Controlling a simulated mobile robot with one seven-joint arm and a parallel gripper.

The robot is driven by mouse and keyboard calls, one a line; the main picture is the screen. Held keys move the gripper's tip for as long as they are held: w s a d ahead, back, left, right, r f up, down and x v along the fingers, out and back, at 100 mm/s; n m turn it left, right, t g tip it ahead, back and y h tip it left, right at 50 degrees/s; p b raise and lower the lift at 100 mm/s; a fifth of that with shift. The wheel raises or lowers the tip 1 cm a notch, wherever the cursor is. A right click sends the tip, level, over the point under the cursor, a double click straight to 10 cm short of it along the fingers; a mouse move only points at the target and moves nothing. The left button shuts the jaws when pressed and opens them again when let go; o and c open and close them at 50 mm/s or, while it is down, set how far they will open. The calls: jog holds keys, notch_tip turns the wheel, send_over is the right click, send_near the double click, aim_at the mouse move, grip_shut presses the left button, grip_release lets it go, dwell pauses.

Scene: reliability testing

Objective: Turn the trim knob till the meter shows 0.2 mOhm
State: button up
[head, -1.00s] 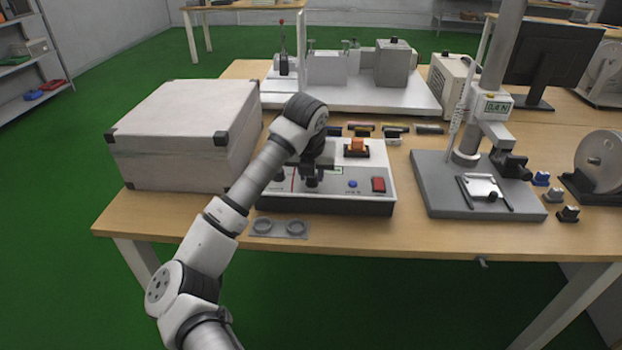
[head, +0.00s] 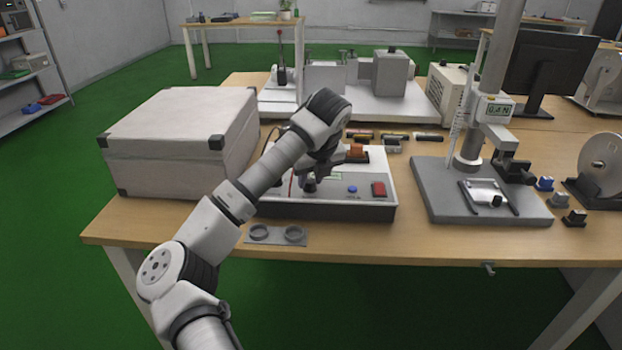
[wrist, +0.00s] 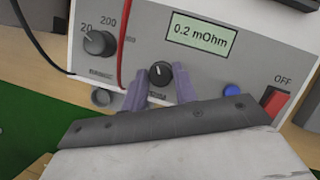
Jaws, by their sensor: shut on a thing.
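The meter (head: 330,208) is a pale box on the bench under my arm in the head view. Its display (wrist: 200,35) reads 0.2 mOhm in the wrist view. The trim knob (wrist: 160,71) is small and black with a white pointer line, just below and left of the display. My gripper (wrist: 161,85) is shut on the trim knob, one purple finger on each side of it. In the head view my gripper (head: 310,184) is at the meter's front panel, partly hidden by my arm.
A larger range knob (wrist: 97,44) marked 20 and 200 sits left, with a red cable (wrist: 125,40) between. A blue button (wrist: 232,90) and a red OFF switch (wrist: 274,99) lie right. A white case (head: 180,145) stands left of the meter.

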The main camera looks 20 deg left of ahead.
dwell(0.3)
jog(key=o, duration=1)
jog(key=shift+c, duration=0.2)
jog(key=shift+r, duration=0.1)
jog(key=v, duration=1.3)
jog(key=shift+s+d+r+b, duration=0.2)
jog(key=shift+r+b, duration=0.05)
jog(key=shift+b, duration=0.05)
